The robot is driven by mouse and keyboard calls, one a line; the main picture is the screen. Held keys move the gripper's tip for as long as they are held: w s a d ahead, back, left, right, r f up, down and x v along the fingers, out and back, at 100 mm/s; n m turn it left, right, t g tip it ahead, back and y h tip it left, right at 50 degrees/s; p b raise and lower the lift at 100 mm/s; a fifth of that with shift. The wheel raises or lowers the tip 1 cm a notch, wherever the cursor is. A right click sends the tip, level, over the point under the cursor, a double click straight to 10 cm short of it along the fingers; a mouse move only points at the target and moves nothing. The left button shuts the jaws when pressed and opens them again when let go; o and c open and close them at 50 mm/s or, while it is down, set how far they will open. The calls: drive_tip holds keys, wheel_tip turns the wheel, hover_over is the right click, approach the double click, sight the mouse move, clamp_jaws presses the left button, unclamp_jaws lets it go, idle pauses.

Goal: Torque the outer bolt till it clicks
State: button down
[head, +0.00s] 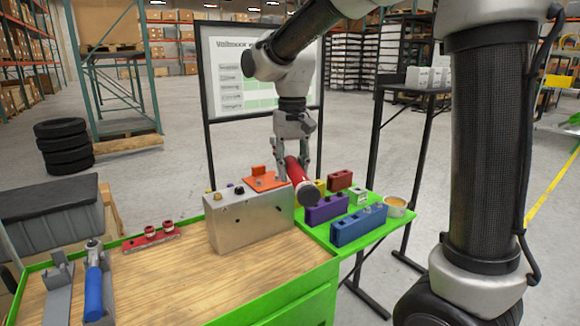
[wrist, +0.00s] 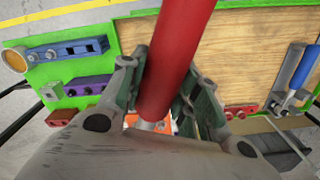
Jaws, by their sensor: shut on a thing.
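My gripper (head: 291,165) is shut on a red-handled tool (head: 299,178), above the right end of the grey chassis block (head: 250,222). The tool is tilted in the head view, its dark round end toward the camera. In the wrist view the red handle (wrist: 178,65) runs between the fingers to a silver part (wrist: 150,125) near an orange patch. The block's top carries a dark bolt (head: 239,190), another small bolt (head: 217,195) and an orange plate (head: 265,183). The tool's working tip is hidden in the head view, so I cannot tell whether it touches a bolt.
Purple (head: 326,209) and blue (head: 358,225) blocks and a round cup (head: 395,207) occupy the green right shelf. The wooden front surface is clear.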

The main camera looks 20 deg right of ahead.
drive_tip(key=shift+f, duration=3.95)
drive_tip(key=shift+a, duration=0.2)
drive_tip(key=shift+a+m, duration=0.4)
drive_tip(key=shift+a, duration=0.2)
drive_tip(key=shift+w+a, duration=0.1)
drive_tip(key=shift+a, duration=0.05)
drive_tip(key=shift+w+a+f+m, duration=0.15)
drive_tip(key=shift+a+m, duration=0.25)
drive_tip(key=shift+a, duration=0.25)
